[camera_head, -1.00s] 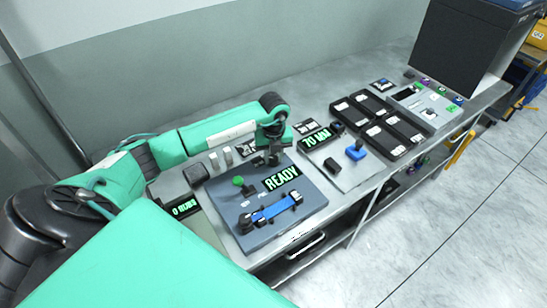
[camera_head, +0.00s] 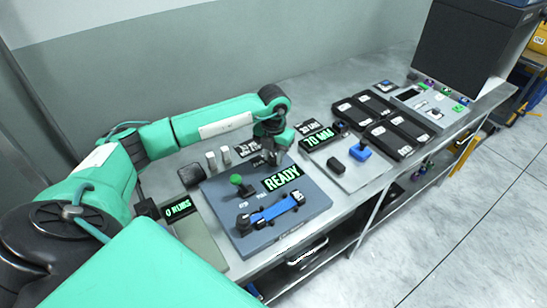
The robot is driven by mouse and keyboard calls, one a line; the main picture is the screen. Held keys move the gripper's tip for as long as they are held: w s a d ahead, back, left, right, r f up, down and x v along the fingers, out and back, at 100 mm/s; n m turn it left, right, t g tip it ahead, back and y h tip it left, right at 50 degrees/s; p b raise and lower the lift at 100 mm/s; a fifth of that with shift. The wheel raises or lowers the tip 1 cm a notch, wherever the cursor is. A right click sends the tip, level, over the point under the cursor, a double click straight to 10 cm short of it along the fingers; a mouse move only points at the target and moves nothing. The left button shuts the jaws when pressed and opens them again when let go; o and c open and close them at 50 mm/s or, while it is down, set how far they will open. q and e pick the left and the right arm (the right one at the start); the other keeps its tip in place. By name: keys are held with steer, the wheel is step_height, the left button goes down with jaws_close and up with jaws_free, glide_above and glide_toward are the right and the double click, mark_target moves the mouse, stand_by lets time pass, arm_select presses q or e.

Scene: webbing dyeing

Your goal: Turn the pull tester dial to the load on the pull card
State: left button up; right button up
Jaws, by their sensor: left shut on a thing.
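The pull tester (camera_head: 308,212) is a blue-grey panel with a green-lit READY display (camera_head: 282,177), a green-topped lever (camera_head: 237,180) and a blue webbing strip (camera_head: 272,211) clamped along its front. My left gripper (camera_head: 270,158) points down at the tester's back edge, behind the display, and is shut on a small dark part there, apparently the dial. The gripper hides most of that part, so its setting cannot be read. A dark card with white print (camera_head: 247,148) stands behind the tester, partly behind my arm; it may be the pull card, but its print is too small to read. My right gripper is not in view.
A grey unit with a 70 MM display (camera_head: 318,138) and a blue block (camera_head: 360,151) stands to the right. Black trays (camera_head: 378,103) lie beyond it. A 0 RUBS display (camera_head: 178,208) stands left of the tester.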

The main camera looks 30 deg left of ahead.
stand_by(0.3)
arm_select(q)
steer(key=o, duration=1)
